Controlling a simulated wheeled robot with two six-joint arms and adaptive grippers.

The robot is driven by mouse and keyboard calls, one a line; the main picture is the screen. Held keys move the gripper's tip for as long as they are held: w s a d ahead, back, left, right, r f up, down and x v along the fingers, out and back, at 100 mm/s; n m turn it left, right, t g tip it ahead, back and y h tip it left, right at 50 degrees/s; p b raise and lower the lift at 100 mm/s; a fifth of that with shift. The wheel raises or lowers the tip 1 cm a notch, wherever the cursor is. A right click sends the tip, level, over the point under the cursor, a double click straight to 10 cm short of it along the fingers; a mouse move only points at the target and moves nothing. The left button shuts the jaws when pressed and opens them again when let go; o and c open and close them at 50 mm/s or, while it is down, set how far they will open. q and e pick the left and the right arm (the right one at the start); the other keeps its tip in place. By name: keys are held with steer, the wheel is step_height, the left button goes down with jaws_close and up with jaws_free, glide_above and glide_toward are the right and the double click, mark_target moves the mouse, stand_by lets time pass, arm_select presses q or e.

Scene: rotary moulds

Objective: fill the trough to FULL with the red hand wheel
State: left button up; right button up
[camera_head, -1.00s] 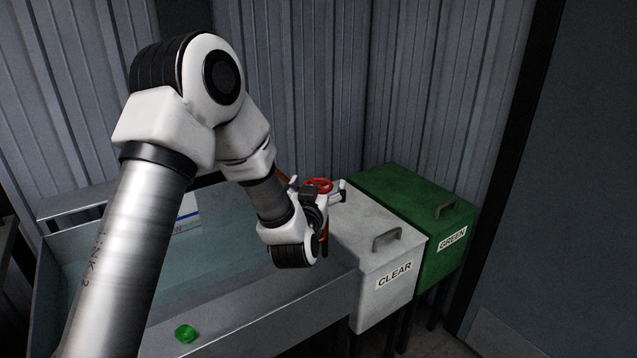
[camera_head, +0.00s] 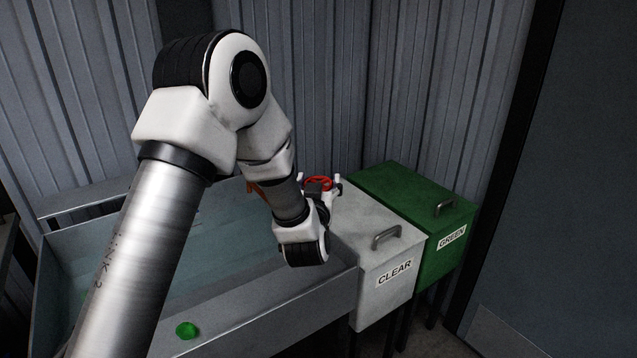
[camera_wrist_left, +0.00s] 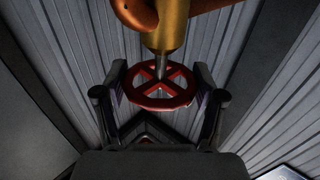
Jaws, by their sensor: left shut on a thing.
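The red hand wheel (camera_head: 318,182) sits beyond my left forearm, near the trough's right end. In the left wrist view the wheel (camera_wrist_left: 160,102) has crossed spokes and sits on a stem under a brass valve body (camera_wrist_left: 166,30). My left gripper (camera_head: 321,188) is shut on the wheel, with one finger on each side of its rim (camera_wrist_left: 160,88). The grey metal trough (camera_head: 270,318) holds pale bluish water (camera_head: 205,262). My arm covers part of the trough, and no FULL mark is readable. My right gripper is not in view.
A grey bin marked CLEAR (camera_head: 362,232) and a green bin marked GREEN (camera_head: 405,187) stand right of the trough. A small green piece (camera_head: 187,330) lies on the trough's front ledge. Corrugated walls stand close behind. An orange pipe (camera_head: 257,189) shows behind my arm.

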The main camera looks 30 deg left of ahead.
mark_target(329, 189)
arm_select(q)
steer(key=n+g+y, duration=0.2)
steer(key=n+y, duration=0.1)
steer(key=shift+d+g+y+p, duration=0.1)
steer(key=shift+g+y+p, duration=0.2)
steer(key=shift+y+p, duration=0.1)
steer(key=n+g+y+p, duration=0.1)
steer(key=n+g+y, duration=0.2)
steer(key=g, duration=0.1)
steer(key=shift+n+g+y+p, duration=0.75)
steer(key=shift+n+g+y, duration=0.35)
steer(key=shift+n+g, duration=0.75)
steer(key=shift+m+g, duration=0.25)
steer(key=o, duration=1.1)
steer(key=shift+o, duration=0.2)
steer(key=v, duration=0.7)
steer(key=shift+s+d+r, duration=0.1)
steer(key=shift+d, duration=0.2)
